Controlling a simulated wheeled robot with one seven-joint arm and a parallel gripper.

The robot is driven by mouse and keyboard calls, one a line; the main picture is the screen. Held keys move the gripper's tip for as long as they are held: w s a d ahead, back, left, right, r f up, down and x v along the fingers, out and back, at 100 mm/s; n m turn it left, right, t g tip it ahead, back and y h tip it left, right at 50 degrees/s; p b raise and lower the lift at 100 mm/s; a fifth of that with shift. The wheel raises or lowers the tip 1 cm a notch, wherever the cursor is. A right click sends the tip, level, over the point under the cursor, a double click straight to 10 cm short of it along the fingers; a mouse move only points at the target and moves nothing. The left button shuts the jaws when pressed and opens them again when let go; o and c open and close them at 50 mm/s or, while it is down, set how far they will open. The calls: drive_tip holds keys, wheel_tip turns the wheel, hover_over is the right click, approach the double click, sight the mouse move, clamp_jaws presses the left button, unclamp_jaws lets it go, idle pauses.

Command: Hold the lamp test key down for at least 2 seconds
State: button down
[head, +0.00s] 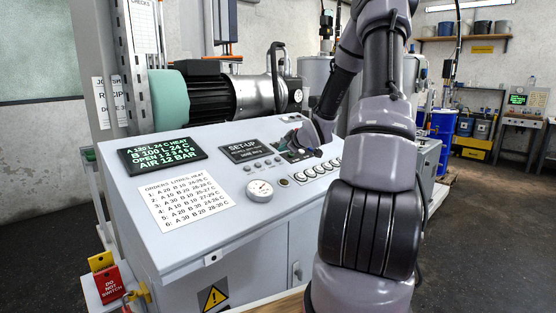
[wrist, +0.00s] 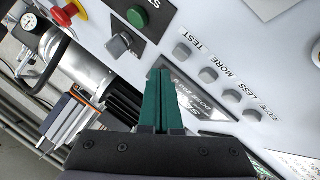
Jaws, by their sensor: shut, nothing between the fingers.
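The lamp test key, the small grey round key (wrist: 182,50) beside the word TEST, is at the end of a row of similar keys in the wrist view. My gripper (wrist: 162,72) shows there as two dark green fingers, shut together and empty. Their tips appear over the black SET-UP plate, below and left of the test key, not covering it. I cannot tell their height above the panel. In the head view the key row (head: 268,161) lies in front of the SET-UP display (head: 247,149). My arm hides part of the panel and the fingertips are unclear there.
Keys marked MORE (wrist: 208,74) and LESS (wrist: 230,95) sit close by. A grey selector knob (wrist: 122,45), green button (wrist: 137,17) and red mushroom button (wrist: 66,14) are left of the test key. A gauge (head: 260,190) and text display (head: 160,153) share the panel.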

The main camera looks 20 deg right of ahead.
sight(281, 164)
drive_tip(key=shift+w+f, duration=0.2)
drive_tip(key=shift+f, duration=0.45)
drive_tip(key=shift+a, duration=0.1)
idle(1.5)
drive_tip(key=shift+w+f, duration=0.1)
drive_tip(key=shift+f, duration=0.3)
drive_tip(key=shift+w+a+f, duration=0.1)
drive_tip(key=shift+w+f, duration=0.05)
drive_tip(key=shift+f, duration=0.25)
idle(0.6)
idle(2.4)
drive_tip(key=shift+s+r, duration=0.25)
drive_tip(key=shift+r, duration=0.55)
drive_tip(key=shift+s+d+r, duration=0.15)
drive_tip(key=shift+s+r, duration=0.1)
drive_tip(key=shift+r, duration=0.55)
drive_tip(key=shift+s+d+r, duration=0.1)
drive_tip(key=shift+s+r, duration=0.2)
drive_tip(key=shift+r, duration=0.5)
drive_tip(key=shift+s+d+r, duration=0.15)
drive_tip(key=shift+s+r, duration=0.1)
drive_tip(key=shift+r, duration=0.55)
